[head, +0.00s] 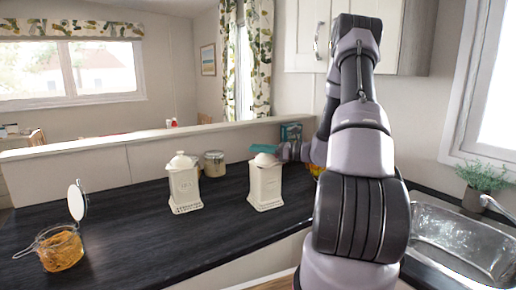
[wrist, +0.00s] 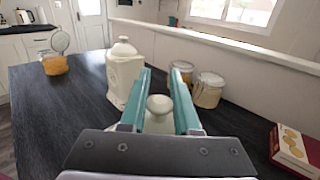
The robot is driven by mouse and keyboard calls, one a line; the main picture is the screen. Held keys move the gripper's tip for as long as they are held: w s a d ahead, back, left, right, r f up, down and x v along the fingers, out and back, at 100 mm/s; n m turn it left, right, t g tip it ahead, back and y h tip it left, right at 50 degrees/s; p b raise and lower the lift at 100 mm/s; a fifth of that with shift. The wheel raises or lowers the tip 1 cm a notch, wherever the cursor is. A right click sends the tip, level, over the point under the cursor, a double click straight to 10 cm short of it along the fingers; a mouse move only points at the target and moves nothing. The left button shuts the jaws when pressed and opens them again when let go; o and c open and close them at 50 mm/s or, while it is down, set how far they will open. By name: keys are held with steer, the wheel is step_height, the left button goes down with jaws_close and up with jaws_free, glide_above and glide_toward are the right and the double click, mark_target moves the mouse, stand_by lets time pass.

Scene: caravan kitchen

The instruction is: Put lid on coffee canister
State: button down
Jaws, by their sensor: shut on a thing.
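A cream square canister (head: 265,188) stands upright on the dark counter, just left of my arm; I take it to be the coffee canister, though its lettering is not readable. My gripper (head: 264,149) is above its top, with teal fingers shut on a pale lid (head: 264,159). In the wrist view the lid's round knob (wrist: 159,104) sits between the fingers of my gripper (wrist: 160,98). The lid is at the canister's mouth; I cannot tell whether it is seated or just above.
A matching lidded canister (head: 185,187) stands to the left, also in the wrist view (wrist: 124,75). Glass jars (head: 214,164) stand behind. An open clip jar (head: 62,250) is front left. A red box (wrist: 294,148) lies right. The sink (head: 462,240) is far right.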

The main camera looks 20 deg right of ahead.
steer(key=shift+f, duration=0.15)
steer(key=c, duration=0.9)
jaws_free()
steer(key=shift+v, duration=5.5)
